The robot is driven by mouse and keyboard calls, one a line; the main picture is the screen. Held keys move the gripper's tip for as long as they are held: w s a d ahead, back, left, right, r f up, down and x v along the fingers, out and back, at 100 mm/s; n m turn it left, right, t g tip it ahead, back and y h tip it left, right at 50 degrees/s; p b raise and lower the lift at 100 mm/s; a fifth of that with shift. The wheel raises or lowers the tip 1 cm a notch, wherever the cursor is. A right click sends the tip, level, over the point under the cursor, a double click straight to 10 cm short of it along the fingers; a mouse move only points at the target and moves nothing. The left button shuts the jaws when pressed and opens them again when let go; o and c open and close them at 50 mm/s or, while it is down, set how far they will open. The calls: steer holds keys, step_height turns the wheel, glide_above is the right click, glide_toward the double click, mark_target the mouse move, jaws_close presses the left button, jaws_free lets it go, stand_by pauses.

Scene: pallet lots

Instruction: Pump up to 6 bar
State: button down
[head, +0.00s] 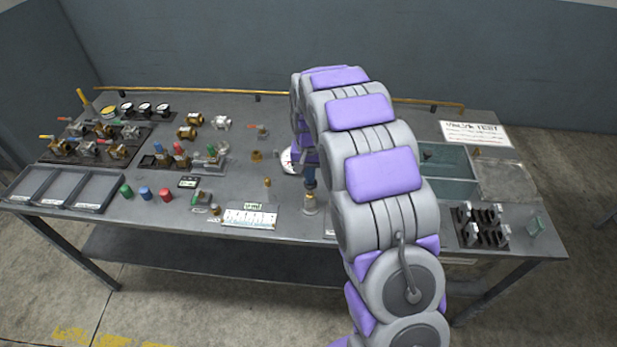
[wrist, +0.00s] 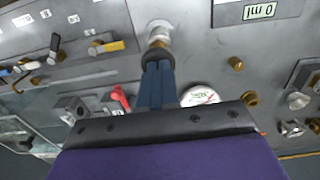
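My gripper (wrist: 152,63) points down at a silver fitting with a brass top (wrist: 158,36), which I take for the pump. Its blue fingers lie side by side with no clear gap, and their dark tips overlap the brass top in the wrist view. Whether they touch or grip it is hidden. In the head view the fitting (head: 309,204) stands upright near the table's front edge, just below my gripper (head: 310,184). A round white pressure gauge (wrist: 200,96) lies beside the fingers; in the head view the gauge (head: 288,161) is partly behind my arm. Its reading is not legible.
A red-handled valve (wrist: 120,97) is near the fingers. Grey trays (head: 66,207), several valves and colored caps fill the left. A black rack (head: 483,232) and teal bin (head: 446,188) are at right.

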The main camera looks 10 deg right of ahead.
step_height(320, 180, up, 11)
steer(key=p, duration=0.1)
steer(key=shift+w+p, duration=0.15)
steer(key=shift+p, duration=0.2)
steer(key=shift+a, duration=0.1)
stand_by(2.2)
steer(key=r+p, duration=0.1)
steer(key=p, duration=0.2)
steer(key=s+r+p, duration=0.1)
steer(key=r+p, duration=0.1)
steer(key=p, duration=0.2)
steer(key=shift+r, duration=0.2)
steer(key=shift+f, duration=0.2)
step_height(320, 180, down, 14)
steer(key=shift+w+r+b, duration=0.1)
steer(key=shift+w+b, duration=0.05)
steer(key=shift+b, duration=0.3)
